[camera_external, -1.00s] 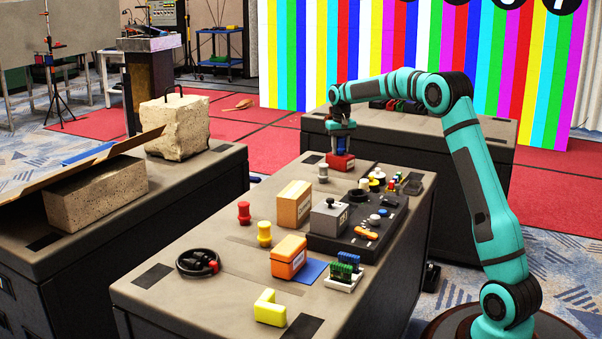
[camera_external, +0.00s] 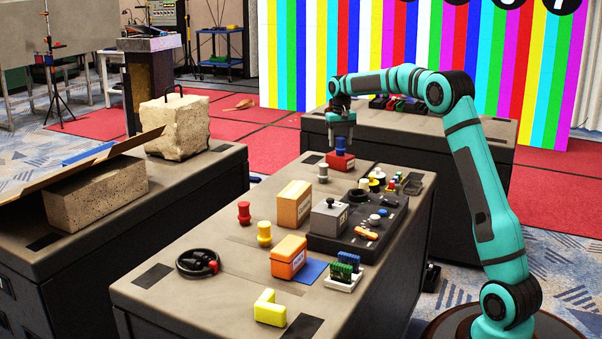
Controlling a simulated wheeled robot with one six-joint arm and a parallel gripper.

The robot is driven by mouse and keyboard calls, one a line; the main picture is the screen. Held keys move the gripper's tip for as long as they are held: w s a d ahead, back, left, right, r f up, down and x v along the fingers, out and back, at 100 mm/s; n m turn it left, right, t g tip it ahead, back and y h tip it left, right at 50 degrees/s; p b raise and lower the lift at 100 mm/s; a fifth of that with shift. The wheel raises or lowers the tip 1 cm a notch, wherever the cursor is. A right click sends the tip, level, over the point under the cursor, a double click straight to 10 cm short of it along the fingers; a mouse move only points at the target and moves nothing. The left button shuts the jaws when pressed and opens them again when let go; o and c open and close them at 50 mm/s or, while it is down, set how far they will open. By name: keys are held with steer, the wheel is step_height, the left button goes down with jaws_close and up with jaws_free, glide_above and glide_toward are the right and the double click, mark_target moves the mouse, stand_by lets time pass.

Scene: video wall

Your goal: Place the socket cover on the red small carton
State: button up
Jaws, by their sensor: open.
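The red small carton (camera_external: 341,162) stands at the far end of the grey case in the middle. A small blue piece (camera_external: 340,144), which looks like the socket cover, sits on top of the carton. My gripper (camera_external: 341,134) points straight down just above the carton. Its fingers are open, at either side of the blue piece's top or slightly above it. The view is too small to tell whether they touch the blue piece.
A small grey cylinder (camera_external: 323,172) stands close to the carton's left. A black control panel (camera_external: 330,243) with knobs, orange boxes (camera_external: 294,204) and red and yellow spools lie nearer. Another dark case (camera_external: 470,150) stands behind.

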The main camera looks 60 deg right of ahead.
mark_target(341, 138)
step_height(341, 138, up, 9)
steer(key=shift+f, duration=0.1)
stand_by(0.3)
